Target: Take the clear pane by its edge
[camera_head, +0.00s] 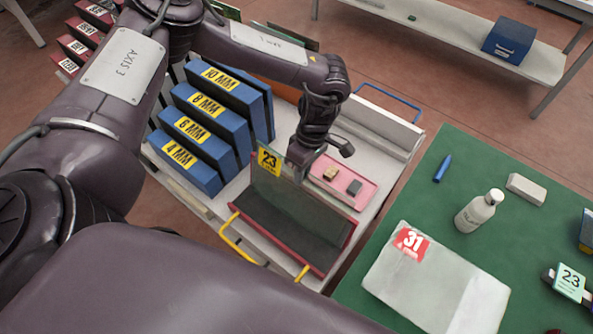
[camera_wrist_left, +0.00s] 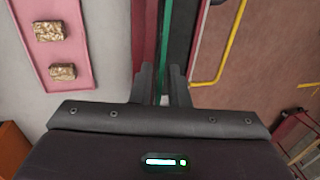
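My left gripper (camera_head: 299,157) is at the pane's upper edge, close to the tag. In the left wrist view, the pane's green edge (camera_wrist_left: 165,35) runs between the two fingers of my left gripper (camera_wrist_left: 162,72). The fingers stand apart with a narrow gap around that edge, and I see no clear contact. My right gripper is not in view.
A pink tray (camera_head: 341,182) with small blocks lies behind the cradle. Blue slotted boxes (camera_head: 206,128) stand to its left, and a yellow handle (camera_head: 232,238) is at its front. The green table (camera_head: 440,215) at right holds a pale sheet tagged 31 (camera_head: 432,283) and a white bottle (camera_head: 476,212).

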